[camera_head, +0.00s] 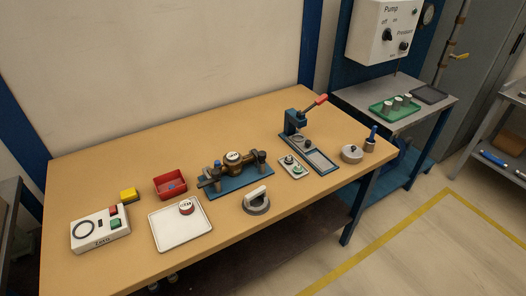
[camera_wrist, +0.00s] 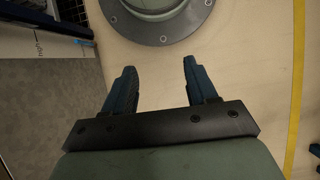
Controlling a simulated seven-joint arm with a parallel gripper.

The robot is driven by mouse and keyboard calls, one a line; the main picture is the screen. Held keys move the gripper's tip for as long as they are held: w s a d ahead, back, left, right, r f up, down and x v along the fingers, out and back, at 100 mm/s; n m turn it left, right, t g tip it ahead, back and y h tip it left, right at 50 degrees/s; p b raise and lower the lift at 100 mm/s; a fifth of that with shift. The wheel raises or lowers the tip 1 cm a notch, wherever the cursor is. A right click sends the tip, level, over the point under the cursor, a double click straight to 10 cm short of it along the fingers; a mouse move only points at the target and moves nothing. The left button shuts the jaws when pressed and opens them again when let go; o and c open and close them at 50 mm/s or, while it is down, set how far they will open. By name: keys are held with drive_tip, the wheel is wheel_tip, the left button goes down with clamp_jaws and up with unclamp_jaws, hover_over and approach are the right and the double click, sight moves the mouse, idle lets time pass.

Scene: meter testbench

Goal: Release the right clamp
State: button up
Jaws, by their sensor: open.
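A blue fixture plate (camera_head: 243,185) lies mid-table and carries a dark brass meter (camera_head: 232,168) with a white round dial face on top. The right clamp (camera_head: 253,158) is a small dark part at the right end of the meter. It is too small to tell how its lever or knob sits. A similar clamp (camera_head: 217,166) with a bluish top is at the left end. My gripper (camera_wrist: 159,66) shows only in the wrist view. Its two blue-black fingers are apart with nothing between them, over pale floor, and the fixture is not in that view.
A white tray (camera_head: 167,240) with a round dial piece, a red bin (camera_head: 170,186) and a control box (camera_head: 91,234) are left of the fixture. A white-handled round tool (camera_head: 256,201) stands in front. A lever press (camera_head: 297,130) stands to the right.

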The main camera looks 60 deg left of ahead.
drive_tip(key=w+a+r+n+t, duration=0.1)
drive_tip(key=w+a+r+t, duration=0.15)
drive_tip(key=w+r, duration=0.65)
drive_tip(key=w+a+r+n+t, duration=0.1)
drive_tip(key=w+a+r+t, duration=0.15)
drive_tip(key=w+r, duration=0.75)
drive_tip(key=w+a+r+n+y, duration=0.1)
drive_tip(key=w+a+r+n, duration=0.25)
drive_tip(key=w+a, duration=0.5)
drive_tip(key=w+a+r+n, duration=0.3)
drive_tip(key=w+a+r, duration=0.15)
drive_tip(key=a, duration=0.65)
drive_tip(key=a+r+n+y, duration=0.1)
drive_tip(key=a+r+n, duration=0.15)
drive_tip(key=a, duration=0.55)
drive_tip(key=a+r+n, duration=0.2)
drive_tip(key=a+r, duration=0.2)
drive_tip(key=a, duration=0.3)
wheel_tip(320, 180, up, 24)
drive_tip(key=n+g+y, duration=0.1)
drive_tip(key=n+g, duration=0.2)
drive_tip(key=n, duration=1.1)
hover_over(262, 153)
drive_tip(key=w+d, duration=0.4)
drive_tip(key=x, duration=1.3)
drive_tip(key=shift+w+a+r, duration=0.1)
drive_tip(key=shift+a, duration=0.1)
